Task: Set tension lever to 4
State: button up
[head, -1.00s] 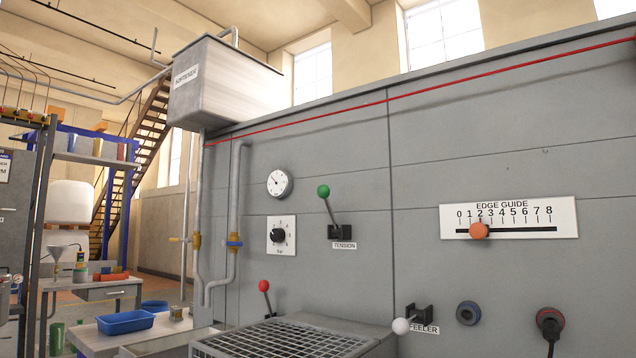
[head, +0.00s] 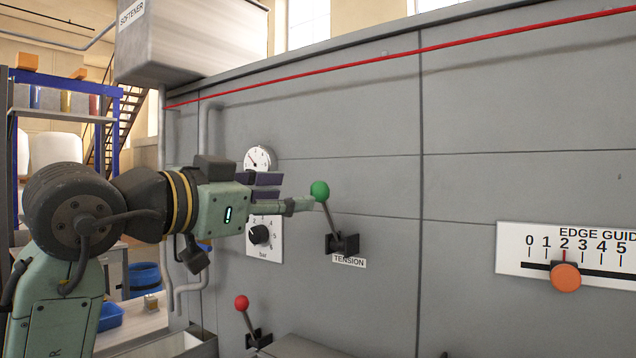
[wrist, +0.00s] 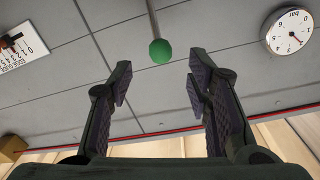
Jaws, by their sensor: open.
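The tension lever (head: 328,215) has a green ball knob on a dark rod, tilted up and to the left from a black base above the "TENSION" label (head: 348,262) on the grey machine wall. No number scale shows beside it. My gripper (head: 295,200) is to the left of the green knob and close to it in the head view. In the wrist view the green knob (wrist: 160,51) lies ahead of my open gripper (wrist: 158,82), between the lines of the two fingers and beyond their tips. I cannot tell from the head view whether a finger touches the knob.
A pressure gauge (head: 258,160) and a black selector knob (head: 260,234) are behind my gripper on the wall. A red-knobbed lever (head: 243,304) is lower left. The edge guide scale (head: 575,262) with its orange slider is at right. The wall between is bare.

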aim_at(313, 193)
jog(key=p+x, duration=0.2)
jog(key=x, duration=0.6)
jog(key=shift+w+d, duration=0.2)
jog(key=shift+w, duration=0.05)
jog(key=shift+c, duration=0.5)
grip_shut()
